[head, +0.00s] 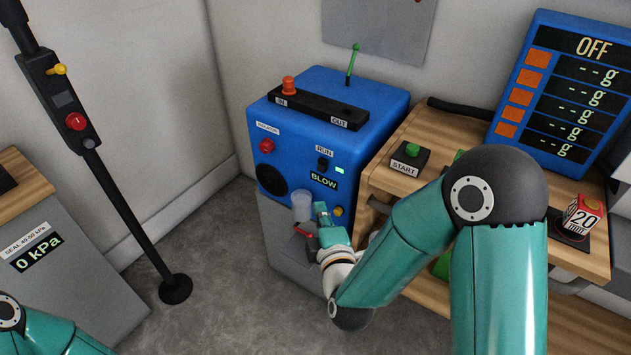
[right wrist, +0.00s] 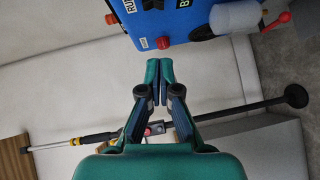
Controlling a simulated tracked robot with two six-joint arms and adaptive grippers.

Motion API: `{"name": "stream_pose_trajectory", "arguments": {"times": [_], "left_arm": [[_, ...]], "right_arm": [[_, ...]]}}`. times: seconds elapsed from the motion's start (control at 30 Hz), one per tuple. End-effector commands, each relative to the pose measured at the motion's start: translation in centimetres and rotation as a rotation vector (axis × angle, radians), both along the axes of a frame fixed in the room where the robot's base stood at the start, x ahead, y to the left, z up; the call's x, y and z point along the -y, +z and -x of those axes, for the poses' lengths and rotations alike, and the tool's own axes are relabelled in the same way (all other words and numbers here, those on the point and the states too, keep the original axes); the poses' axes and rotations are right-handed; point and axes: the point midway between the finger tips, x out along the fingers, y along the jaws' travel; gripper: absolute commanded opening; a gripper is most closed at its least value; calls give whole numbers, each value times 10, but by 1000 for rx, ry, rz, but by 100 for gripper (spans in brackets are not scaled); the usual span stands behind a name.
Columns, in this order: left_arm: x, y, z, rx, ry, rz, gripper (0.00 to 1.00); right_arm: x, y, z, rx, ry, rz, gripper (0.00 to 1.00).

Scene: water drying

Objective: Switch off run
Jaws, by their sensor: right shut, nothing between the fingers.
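The blue machine (head: 300,120) stands against the wall. Its black RUN switch (head: 322,164) sits under the RUN label, beside a small lit green lamp (head: 340,170). A display below reads BLOW (head: 323,180). The switch's position is too small to tell. My right gripper (head: 320,208) is below the switch, in front of the machine's lower front, apart from the switch. In the right wrist view its fingers (right wrist: 158,70) are shut and empty, with the blue machine (right wrist: 180,18) beyond them. My left gripper is out of the picture.
A red isolator knob (head: 267,146) is left of the switch. A clear cup (head: 302,205) is beside my right gripper. A wooden bench (head: 400,180) with a green START button (head: 412,150) stands on the right. A black pole (head: 115,190) stands at the left.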

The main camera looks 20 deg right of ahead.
Motion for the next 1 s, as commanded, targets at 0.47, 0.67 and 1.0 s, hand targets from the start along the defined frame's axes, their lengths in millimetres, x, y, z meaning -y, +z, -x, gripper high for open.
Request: {"name": "stream_pose_trajectory", "arguments": {"times": [0.47, 0.67, 1.0], "left_arm": [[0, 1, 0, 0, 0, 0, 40], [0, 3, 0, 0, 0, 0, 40], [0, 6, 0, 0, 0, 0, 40]], "right_arm": [[1, -1, -9, -1, -1, -1, 0], [5, -5, -39, 0, -1, -1, 0], [16, -14, -104, -1, -2, 0, 0]]}}
